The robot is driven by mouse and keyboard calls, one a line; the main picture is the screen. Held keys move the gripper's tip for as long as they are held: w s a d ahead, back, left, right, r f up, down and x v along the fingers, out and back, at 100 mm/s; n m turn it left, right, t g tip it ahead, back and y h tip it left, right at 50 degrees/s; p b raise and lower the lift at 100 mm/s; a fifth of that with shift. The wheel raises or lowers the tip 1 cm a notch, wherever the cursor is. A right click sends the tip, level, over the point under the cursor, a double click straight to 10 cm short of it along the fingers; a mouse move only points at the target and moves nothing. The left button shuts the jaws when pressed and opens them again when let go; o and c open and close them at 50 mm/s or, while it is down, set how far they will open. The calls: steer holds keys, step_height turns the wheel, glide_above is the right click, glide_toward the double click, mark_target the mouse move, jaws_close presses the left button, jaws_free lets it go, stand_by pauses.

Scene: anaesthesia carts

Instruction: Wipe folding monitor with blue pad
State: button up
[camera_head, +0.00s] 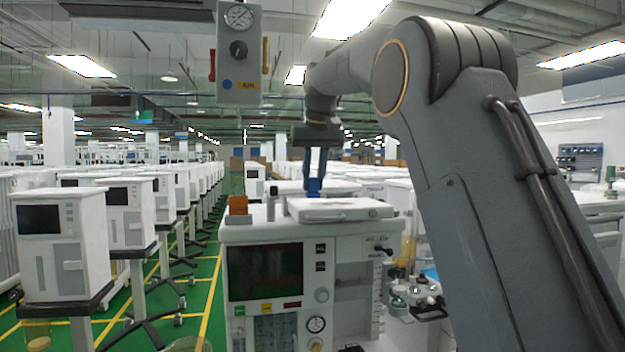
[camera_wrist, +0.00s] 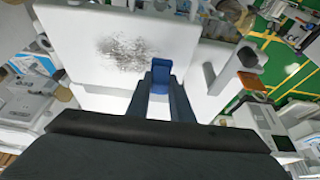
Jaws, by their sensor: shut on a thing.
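The folding monitor (camera_head: 340,209) lies flat as a white panel on top of the anaesthesia cart. In the wrist view the white panel (camera_wrist: 75,55) carries a dark speckled smudge (camera_wrist: 125,52) on its upper face. My gripper (camera_head: 314,180) points down over the rear left part of the panel. It is shut on the blue pad (camera_wrist: 161,74), which shows between the fingertips, just below the smudge and near the panel's edge. The pad also shows in the head view (camera_head: 314,187). I cannot tell whether the pad touches the panel.
The cart's dark screen (camera_head: 265,272) faces me. A gauge box (camera_head: 238,55) hangs above. Rows of white machines (camera_head: 62,245) stand at left.

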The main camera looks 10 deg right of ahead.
steer(key=shift+f+b, duration=0.75)
steer(key=shift+f, duration=0.25)
stand_by(0.3)
steer(key=shift+d+p, duration=0.7)
steer(key=shift+d, duration=1.15)
steer(key=shift+d+f, duration=0.2)
steer(key=shift+d, duration=1.9)
